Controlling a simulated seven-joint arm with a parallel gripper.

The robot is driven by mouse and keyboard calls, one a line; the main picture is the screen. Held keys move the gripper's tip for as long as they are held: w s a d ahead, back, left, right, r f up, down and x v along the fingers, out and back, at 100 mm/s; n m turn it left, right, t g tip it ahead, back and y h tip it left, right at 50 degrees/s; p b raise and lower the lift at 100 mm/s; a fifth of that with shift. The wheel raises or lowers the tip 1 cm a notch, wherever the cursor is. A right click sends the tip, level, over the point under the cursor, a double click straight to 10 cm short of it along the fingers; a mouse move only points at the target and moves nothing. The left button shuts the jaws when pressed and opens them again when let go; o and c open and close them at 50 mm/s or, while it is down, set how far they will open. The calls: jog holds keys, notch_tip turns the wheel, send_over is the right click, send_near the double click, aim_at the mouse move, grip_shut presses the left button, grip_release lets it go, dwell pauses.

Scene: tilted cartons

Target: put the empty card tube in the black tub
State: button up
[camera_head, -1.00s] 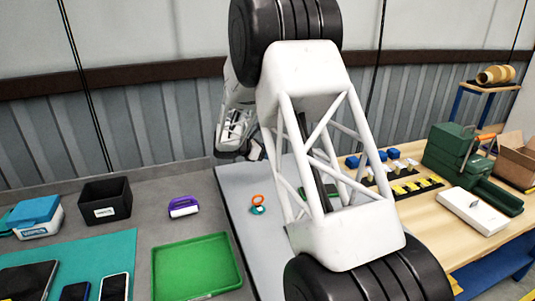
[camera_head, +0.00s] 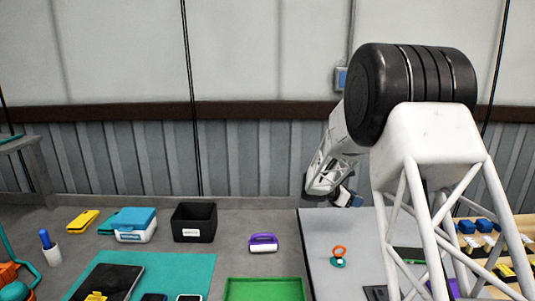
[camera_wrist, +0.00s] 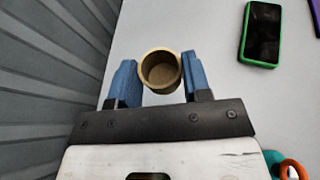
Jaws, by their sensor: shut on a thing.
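The card tube (camera_wrist: 160,71) is a short brown ring seen end-on in the wrist view, its open end towards the camera. The blue fingers of my gripper (camera_wrist: 160,78) are shut on its sides. In the head view my gripper (camera_head: 346,197) is over the back of the grey surface, right of the tub; the tube cannot be made out clearly there. The black tub (camera_head: 194,232) is an open square box with a white label, standing at the back of the grey bench.
A blue-lidded box (camera_head: 135,226) stands left of the tub. A green tray (camera_head: 264,290) is in front. A green-edged phone (camera_wrist: 262,33) lies right of the tube. The ribbed wall (camera_wrist: 45,90) is close.

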jog(key=a+r+n+t+y, duration=0.3)
jog(key=a+n+t+y, duration=0.2)
jog(key=a+n+y, duration=0.1)
jog(key=s+a+r+n+t+y, duration=0.1)
jog(key=a+r+n+t+y, duration=0.2)
jog(key=a+n+t+y, duration=0.3)
jog(key=shift+s+a+r+n+y, duration=0.2)
jog(key=shift+a+n+y, duration=0.5)
jog(key=shift+a+n, duration=1.05)
dwell(0.5)
jog(key=shift+d, duration=0.2)
jog(key=shift+r, duration=0.15)
